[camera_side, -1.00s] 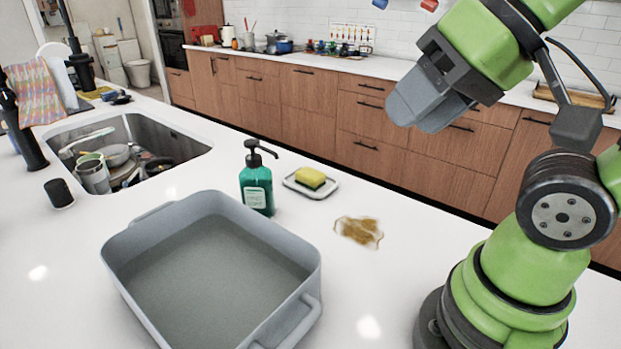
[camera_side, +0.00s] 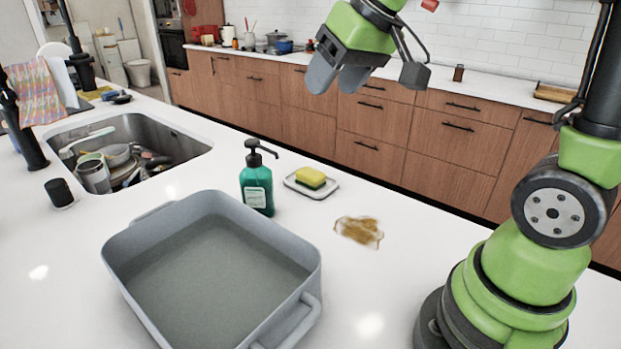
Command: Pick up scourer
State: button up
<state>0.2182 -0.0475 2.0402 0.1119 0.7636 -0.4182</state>
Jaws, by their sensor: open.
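The scourer (camera_side: 310,178) is a yellow sponge with a dark green underside. It lies on a small pale dish (camera_side: 318,191) on the white counter, just right of the soap bottle. My gripper (camera_side: 336,86) is open and empty. In the picture it is above the scourer and slightly right of it, well clear of the counter, with its grey fingers pointing down and to the left.
A green soap bottle (camera_side: 257,184) with a black pump stands close left of the dish. A large grey basin (camera_side: 309,283) sits in front. A brown stain (camera_side: 360,231) marks the counter to the right. The sink (camera_side: 185,142) at left holds dishes.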

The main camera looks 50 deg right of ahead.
jog(key=w+d+f, duration=0.5)
jog(key=w, duration=0.1)
jog(key=n+g+h, duration=0.1)
jog(key=n+g, duration=0.1)
send_near(320, 176)
jog(key=x, duration=0.4)
jog(key=shift+w+d+f, duration=0.1)
jog(key=shift+w, duration=0.15)
jog(key=shift+x, duration=2.9)
jog(key=shift+s, duration=0.15)
jog(key=c, duration=0.6)
jog(key=shift+o, duration=0.2)
